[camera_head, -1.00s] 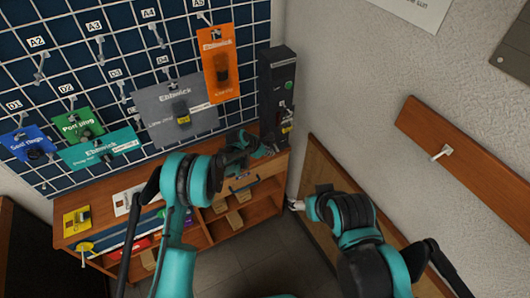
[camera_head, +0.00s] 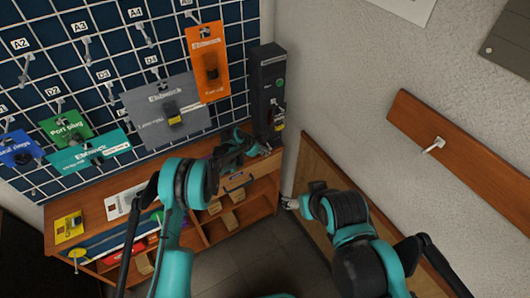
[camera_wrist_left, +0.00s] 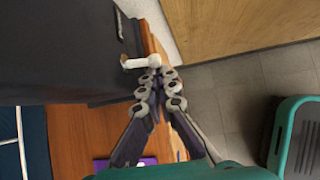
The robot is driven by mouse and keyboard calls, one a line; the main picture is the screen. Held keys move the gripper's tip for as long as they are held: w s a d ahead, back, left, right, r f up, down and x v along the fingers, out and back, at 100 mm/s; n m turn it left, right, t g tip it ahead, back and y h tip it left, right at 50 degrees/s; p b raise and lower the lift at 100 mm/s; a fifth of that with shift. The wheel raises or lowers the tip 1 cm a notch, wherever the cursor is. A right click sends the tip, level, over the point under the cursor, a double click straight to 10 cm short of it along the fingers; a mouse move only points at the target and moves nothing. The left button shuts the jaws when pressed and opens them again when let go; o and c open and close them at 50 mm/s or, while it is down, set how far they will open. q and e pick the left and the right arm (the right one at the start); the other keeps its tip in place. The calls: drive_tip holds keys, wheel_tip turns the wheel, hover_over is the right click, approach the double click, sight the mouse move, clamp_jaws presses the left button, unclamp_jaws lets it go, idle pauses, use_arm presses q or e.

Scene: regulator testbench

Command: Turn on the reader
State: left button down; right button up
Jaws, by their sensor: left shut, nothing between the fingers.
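A tall dark tower-shaped device (camera_head: 264,105), which appears to be the reader, stands at the right end of the wooden bench, with a round green spot (camera_head: 281,82) on its right side. It also shows as a dark body (camera_wrist_left: 60,50) in the left wrist view. My left gripper (camera_head: 266,146) is low beside the tower. In the left wrist view my left gripper (camera_wrist_left: 158,74) is shut and empty, its tips close to a small white lever-like part (camera_wrist_left: 140,62); contact is unclear. My right gripper (camera_head: 291,203) is small and partly hidden, away from the tower.
The wooden bench (camera_head: 95,240) has shelves below. A grid panel (camera_head: 110,75) with hanging cards stands behind it. A wooden panel (camera_head: 325,190) leans at the right wall, and a wood rail (camera_head: 470,145) with a white hook is above. The floor is clear.

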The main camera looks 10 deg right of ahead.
sight(265, 146)
use_arm(q)
drive_tip(key=shift+r+n+g+h+b, duration=0.35)
drive_tip(key=shift+n+g+h+b, duration=0.1)
drive_tip(key=shift+g, duration=0.35)
drive_tip(key=shift+r+b, duration=0.4)
drive_tip(key=shift+r+g, duration=0.15)
drive_tip(key=shift+g, duration=0.35)
drive_tip(key=shift+r, duration=0.15)
drive_tip(key=shift+r, duration=0.7)
